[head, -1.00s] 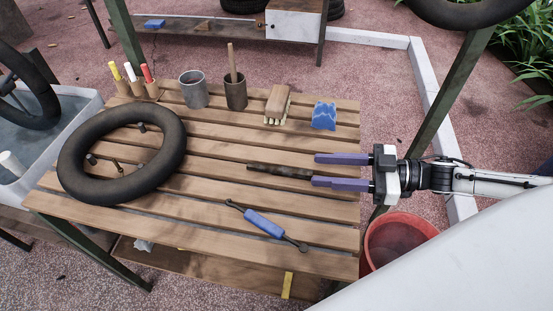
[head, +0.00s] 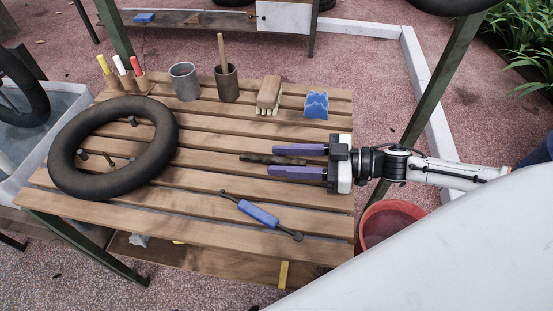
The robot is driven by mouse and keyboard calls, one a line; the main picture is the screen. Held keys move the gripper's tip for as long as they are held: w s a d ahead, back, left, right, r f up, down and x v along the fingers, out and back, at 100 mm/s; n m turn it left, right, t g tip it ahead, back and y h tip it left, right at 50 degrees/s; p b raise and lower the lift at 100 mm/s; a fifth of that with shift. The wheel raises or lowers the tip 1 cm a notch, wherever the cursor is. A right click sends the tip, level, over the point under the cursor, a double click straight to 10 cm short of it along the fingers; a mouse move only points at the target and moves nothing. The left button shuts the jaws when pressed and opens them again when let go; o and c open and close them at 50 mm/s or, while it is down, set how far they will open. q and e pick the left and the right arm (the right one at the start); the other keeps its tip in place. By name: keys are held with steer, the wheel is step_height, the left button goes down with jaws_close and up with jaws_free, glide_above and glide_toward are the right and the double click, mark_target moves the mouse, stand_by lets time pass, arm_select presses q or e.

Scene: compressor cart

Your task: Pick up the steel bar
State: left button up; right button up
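The steel bar (head: 258,159) is a dark, mottled rod lying on the slatted wooden table (head: 200,208), roughly left to right. My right gripper (head: 270,160) comes in from the right with its two purple fingers apart. One finger is on the far side of the bar and the other on the near side, with a gap showing on both sides. The bar's right part lies between the fingers; its right end is hard to make out near the palm. My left gripper is not in view.
A blue-handled tool (head: 258,214) lies nearer. A black tyre (head: 62,146) is at left. Along the back stand markers (head: 120,65), a grey cup (head: 185,83), a brown cup (head: 227,86), a brush (head: 269,93) and a blue sponge (head: 316,105). A red bucket (head: 390,222) stands right of the table.

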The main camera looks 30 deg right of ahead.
mark_target(285, 159)
jaws_close()
steer(key=shift+r, duration=0.15)
step_height(285, 159, up, 10)
steer(key=shift+f+p, duration=0.1)
steer(key=shift+p, duration=0.7)
